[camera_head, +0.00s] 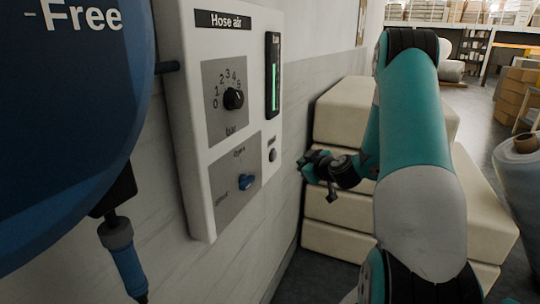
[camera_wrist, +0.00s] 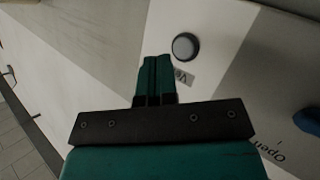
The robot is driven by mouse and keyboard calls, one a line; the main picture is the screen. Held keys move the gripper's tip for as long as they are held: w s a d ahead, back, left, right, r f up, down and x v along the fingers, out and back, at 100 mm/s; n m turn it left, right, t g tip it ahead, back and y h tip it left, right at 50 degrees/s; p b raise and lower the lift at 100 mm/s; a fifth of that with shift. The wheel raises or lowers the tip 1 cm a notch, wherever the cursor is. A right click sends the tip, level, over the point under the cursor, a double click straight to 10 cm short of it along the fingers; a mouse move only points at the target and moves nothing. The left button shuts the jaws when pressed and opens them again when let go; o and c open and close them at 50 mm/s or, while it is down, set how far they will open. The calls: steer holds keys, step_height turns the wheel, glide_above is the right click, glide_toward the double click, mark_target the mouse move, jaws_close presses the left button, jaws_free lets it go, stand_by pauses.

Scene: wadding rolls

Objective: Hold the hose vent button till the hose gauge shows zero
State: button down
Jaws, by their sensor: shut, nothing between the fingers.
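The vent button (camera_head: 272,155) is a small round dark button low on the right side of the white hose air panel (camera_head: 180,120). The hose gauge (camera_head: 272,75) above it is a dark upright strip with a tall green bar, well above its bottom. My gripper (camera_head: 304,162) is shut and empty, just right of the button and apart from it in the head view. In the wrist view the button (camera_wrist: 185,46) lies just right of my shut fingertips (camera_wrist: 156,58). A label beside it is partly hidden by the fingers. Contact with the button is not seen.
A black pressure knob (camera_head: 233,99) with a number scale and a blue knob (camera_head: 246,181) sit left on the panel. A large blue round body (camera_head: 70,120) stands at left. Cream stacked blocks (camera_head: 340,110) stand behind my arm.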

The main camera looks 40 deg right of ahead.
mark_target(274, 155)
steer(key=shift+s+d+f+m+h, duration=0.15)
steer(key=shift+s+d+h, duration=0.1)
steer(key=shift+d, duration=0.3)
steer(key=shift+s+d+f+m+h, duration=0.1)
steer(key=shift+s+d+f+h, duration=0.1)
steer(key=shift+d, duration=0.3)
steer(key=shift+s+d+f+m+h, duration=0.15)
steer(key=shift+d+h, duration=0.1)
steer(key=shift+d, duration=0.3)
steer(key=shift+w+r, duration=0.1)
steer(key=w+a+p, duration=0.3)
steer(key=w+p, duration=0.5)
steer(key=shift+a, duration=0.25)
stand_by(0.8)
steer(key=shift+w+a, duration=0.2)
steer(key=shift+w, duration=0.2)
